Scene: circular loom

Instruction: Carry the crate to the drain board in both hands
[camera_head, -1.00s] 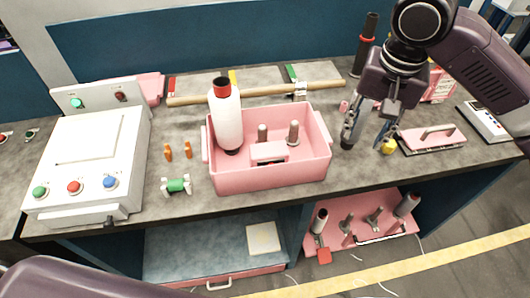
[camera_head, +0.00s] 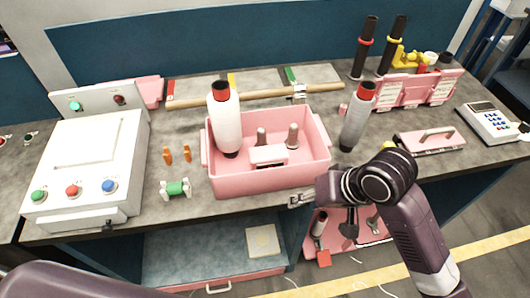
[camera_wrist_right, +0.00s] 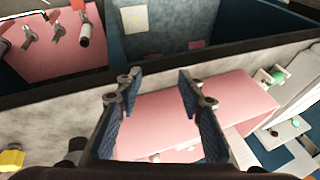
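The pink crate (camera_head: 270,178) stands on the grey counter in the middle of the head view. It holds a white bottle-like cone with a red and black top (camera_head: 226,118) and two grey-pink pegs. My right gripper (camera_head: 300,199) is low at the crate's front right corner, partly hidden by its own arm. In the right wrist view the right gripper (camera_wrist_right: 160,92) has its fingers spread, with the pink crate (camera_wrist_right: 225,105) beyond and between them; contact cannot be told. My left gripper is out of view. I cannot tell which surface is the drain board.
A grey cone with a red top (camera_head: 357,118) stands right of the crate. A white button panel (camera_head: 90,150) is at the left. A wooden rod (camera_head: 255,94) lies behind the crate. Orange pegs and a green spool (camera_head: 176,188) lie left of it.

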